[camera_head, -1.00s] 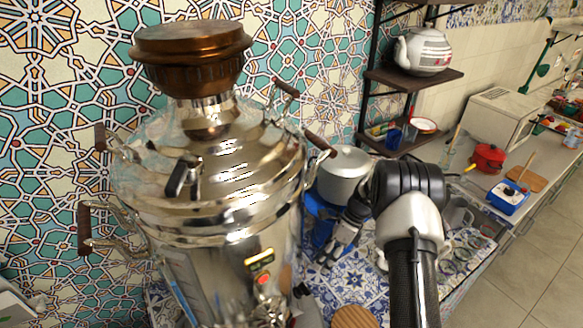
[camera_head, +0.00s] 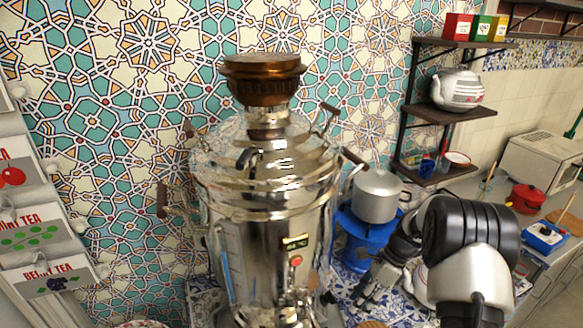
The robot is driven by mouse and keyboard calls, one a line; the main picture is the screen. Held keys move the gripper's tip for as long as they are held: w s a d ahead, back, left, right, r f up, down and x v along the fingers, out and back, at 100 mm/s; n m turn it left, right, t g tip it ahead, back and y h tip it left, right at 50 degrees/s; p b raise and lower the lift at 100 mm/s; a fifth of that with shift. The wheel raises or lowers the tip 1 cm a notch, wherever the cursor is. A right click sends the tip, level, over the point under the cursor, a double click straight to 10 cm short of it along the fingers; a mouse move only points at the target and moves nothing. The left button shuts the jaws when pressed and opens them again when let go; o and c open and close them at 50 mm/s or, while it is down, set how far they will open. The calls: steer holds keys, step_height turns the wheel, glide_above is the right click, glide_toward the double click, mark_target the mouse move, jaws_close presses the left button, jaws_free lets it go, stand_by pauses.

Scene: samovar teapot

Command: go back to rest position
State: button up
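My gripper (camera_head: 362,300) hangs at the lower right, in front of the blue stove and low over the blue-and-white tiled counter. Its fingers are small and partly hidden by my own arm, so I cannot tell whether they are open or shut. I see nothing clearly held in it. The big silver samovar (camera_head: 262,190) with its copper top stands upright in the middle, to the left of my gripper. A white teapot (camera_head: 457,89) sits on the wall shelf at the upper right.
A grey pot (camera_head: 377,196) stands on a blue stove (camera_head: 362,238) just behind my gripper. Shelves (camera_head: 438,113) hang on the wall. A red pot (camera_head: 526,198) and a blue box (camera_head: 545,237) are on the right counter. Tea packets (camera_head: 42,235) hang at the left.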

steer(key=s+a+r+n+t+h+b, duration=0.1)
steer(key=s+a+r+n+t+h, duration=0.1)
steer(key=s+r+n, duration=0.6)
steer(key=s+a+r+n+t+h+b, duration=0.1)
steer(key=s+a+r+n+b, duration=0.2)
steer(key=r, duration=0.9)
steer(key=s+r+n+t+h+b, duration=0.1)
steer(key=s+n+t+h, duration=0.1)
steer(key=s+n, duration=0.8)
steer(key=s+t, duration=0.1)
steer(key=s, duration=0.7)
steer(key=shift+s+r+t, duration=0.2)
steer(key=shift+r+t, duration=0.1)
